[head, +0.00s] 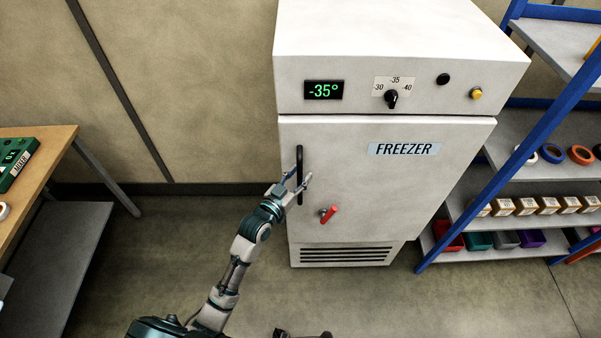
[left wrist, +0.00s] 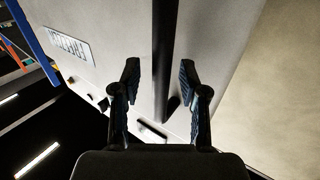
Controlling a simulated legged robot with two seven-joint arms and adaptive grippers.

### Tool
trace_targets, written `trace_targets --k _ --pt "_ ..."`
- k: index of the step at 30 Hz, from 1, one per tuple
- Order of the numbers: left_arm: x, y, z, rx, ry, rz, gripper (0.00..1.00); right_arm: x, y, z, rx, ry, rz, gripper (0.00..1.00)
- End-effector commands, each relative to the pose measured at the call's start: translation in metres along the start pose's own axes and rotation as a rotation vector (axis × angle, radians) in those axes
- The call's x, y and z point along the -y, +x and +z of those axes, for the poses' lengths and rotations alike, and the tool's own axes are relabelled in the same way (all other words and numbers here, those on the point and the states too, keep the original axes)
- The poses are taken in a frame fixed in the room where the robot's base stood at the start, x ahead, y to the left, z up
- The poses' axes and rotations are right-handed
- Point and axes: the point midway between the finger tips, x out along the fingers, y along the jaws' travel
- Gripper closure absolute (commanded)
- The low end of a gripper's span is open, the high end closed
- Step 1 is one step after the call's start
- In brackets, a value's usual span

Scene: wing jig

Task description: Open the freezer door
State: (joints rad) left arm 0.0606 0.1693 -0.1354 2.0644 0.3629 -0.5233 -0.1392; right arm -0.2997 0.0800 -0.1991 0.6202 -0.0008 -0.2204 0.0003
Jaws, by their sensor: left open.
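The white freezer (head: 400,180) stands against the wall, and its door looks shut. A black vertical handle (head: 299,165) is on the left side of the door. A red latch lever (head: 329,214) sits lower on the door. My left gripper (head: 298,180) is at the lower part of the handle. In the left wrist view its two fingers (left wrist: 160,85) are open, with the black handle (left wrist: 165,50) running between them. The fingers look apart from the handle on both sides.
A blue-framed shelf rack (head: 480,165) with spools, boxes and coloured bins stands close to the freezer's right. A wooden-topped bench (head: 50,160) is at the left. The floor (head: 150,240) between bench and freezer is clear.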

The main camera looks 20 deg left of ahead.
Motion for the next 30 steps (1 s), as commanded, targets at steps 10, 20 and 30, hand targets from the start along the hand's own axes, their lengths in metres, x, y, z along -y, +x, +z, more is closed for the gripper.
trace_targets --k 10,20,30 --pt "-0.0005 0.0084 0.0 0.0 0.0 0.001 0.57 0.0019 -0.0007 -0.0004 -0.001 0.001 -0.002 1.0" --pt "-0.0002 0.0084 0.0001 0.001 0.0 0.0 1.0 0.0019 -0.0007 -0.0003 -0.001 0.001 -0.002 1.0" --pt "-0.006 0.0098 -0.0004 0.002 -0.001 -0.005 1.0 0.0025 -0.0036 -0.0009 -0.001 0.0 -0.003 1.0"
